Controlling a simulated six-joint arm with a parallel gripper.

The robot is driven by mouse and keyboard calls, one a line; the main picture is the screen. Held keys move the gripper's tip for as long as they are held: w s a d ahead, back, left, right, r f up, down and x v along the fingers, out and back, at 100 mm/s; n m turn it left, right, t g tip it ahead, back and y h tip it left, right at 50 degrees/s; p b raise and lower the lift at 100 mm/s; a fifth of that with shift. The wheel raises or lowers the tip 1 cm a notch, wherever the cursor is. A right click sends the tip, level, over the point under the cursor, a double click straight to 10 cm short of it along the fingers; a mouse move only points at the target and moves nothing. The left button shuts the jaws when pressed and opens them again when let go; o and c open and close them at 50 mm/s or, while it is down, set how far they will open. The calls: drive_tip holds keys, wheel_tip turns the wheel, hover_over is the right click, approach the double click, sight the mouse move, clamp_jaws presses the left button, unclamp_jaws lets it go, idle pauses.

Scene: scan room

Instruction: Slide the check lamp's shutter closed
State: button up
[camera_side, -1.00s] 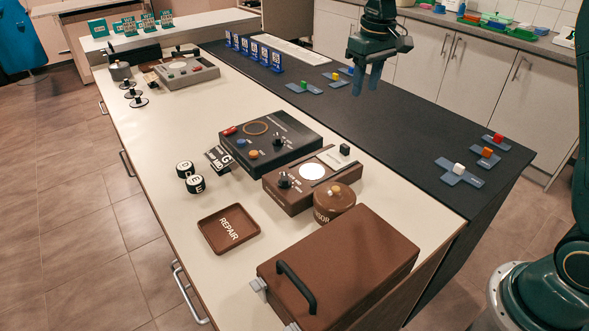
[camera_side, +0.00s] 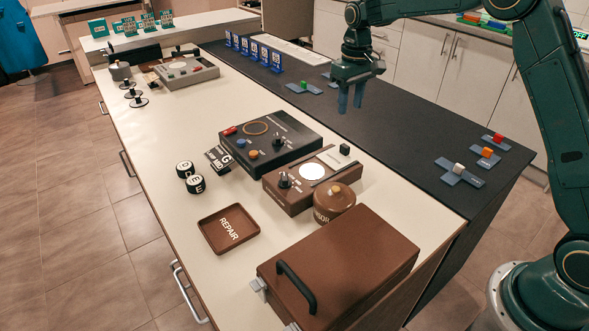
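The check lamp appears to be the brown box (camera_side: 297,201) in the middle of the white table, with a bright white round window (camera_side: 313,171) on top. My gripper (camera_side: 351,105) hangs above the dark mat, beyond and above the handle, pointing down. Its two fingers are apart with nothing between them, and it touches nothing.
A black box (camera_side: 270,140) with knobs stands close behind the lamp. A round brown pot (camera_side: 334,201) and a large brown case (camera_side: 340,262) stand in front. A brown REPAIR tray (camera_side: 229,229) lies at front left. The dark mat (camera_side: 400,140) is clear beneath my gripper.

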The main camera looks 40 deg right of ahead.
sight(345, 146)
wheel_tip(345, 146, down, 12)
drive_tip(key=shift+f, duration=0.25)
idle(0.4)
drive_tip(key=shift+c, duration=0.5)
clamp_jaws()
